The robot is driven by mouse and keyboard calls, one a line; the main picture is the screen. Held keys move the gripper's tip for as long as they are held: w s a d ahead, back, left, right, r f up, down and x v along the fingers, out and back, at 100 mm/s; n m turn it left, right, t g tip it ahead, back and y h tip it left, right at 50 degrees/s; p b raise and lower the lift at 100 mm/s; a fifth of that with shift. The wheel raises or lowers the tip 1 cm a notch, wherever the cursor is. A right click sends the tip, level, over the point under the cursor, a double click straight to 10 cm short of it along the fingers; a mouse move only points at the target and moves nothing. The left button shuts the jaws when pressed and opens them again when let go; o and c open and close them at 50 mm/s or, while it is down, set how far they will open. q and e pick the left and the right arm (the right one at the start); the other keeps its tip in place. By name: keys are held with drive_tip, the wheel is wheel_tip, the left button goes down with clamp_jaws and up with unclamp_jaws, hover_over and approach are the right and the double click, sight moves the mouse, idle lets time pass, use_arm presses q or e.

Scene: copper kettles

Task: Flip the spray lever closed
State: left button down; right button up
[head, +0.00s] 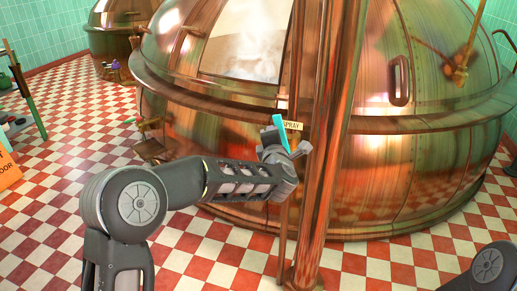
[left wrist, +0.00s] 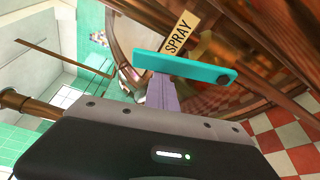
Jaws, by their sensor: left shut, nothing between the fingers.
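The spray lever is a flat teal bar (head: 279,124) beside a cream SPRAY tag (head: 293,126) on the copper pipe in front of the large kettle. In the head view it stands nearly upright, leaning slightly left. In the left wrist view the lever (left wrist: 180,66) lies across the picture, with a dark bolt at its right end and the SPRAY tag (left wrist: 179,34) just beyond it. My left gripper (head: 284,150) is shut and empty, right at the lever's lower part in the head view. I cannot tell whether it touches the lever. My right gripper is out of view.
The large copper kettle (head: 400,170) fills the background, with an open steaming hatch (head: 243,40). A thick copper pipe (head: 325,170) stands just right of my left gripper. A smaller kettle (head: 110,42) is at the back left.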

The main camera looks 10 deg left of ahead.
use_arm(q)
drive_tip(key=shift+s+d+r+m+t+b, duration=0.1)
drive_tip(key=shift+d+r+m+t+b, duration=0.1)
drive_tip(key=shift+d+m+b, duration=0.4)
drive_tip(key=shift+d+r+m+t+b, duration=0.2)
drive_tip(key=shift+d+m, duration=0.2)
drive_tip(key=shift+d, duration=0.45)
drive_tip(key=b, duration=0.2)
approach(281, 128)
drive_tip(key=s+a, duration=0.2)
drive_tip(key=a, duration=0.2)
drive_tip(key=shift+w+f+y, duration=0.15)
drive_tip(key=shift+f+y, duration=0.1)
drive_tip(key=shift+y, duration=0.05)
drive_tip(key=shift+d, duration=0.1)
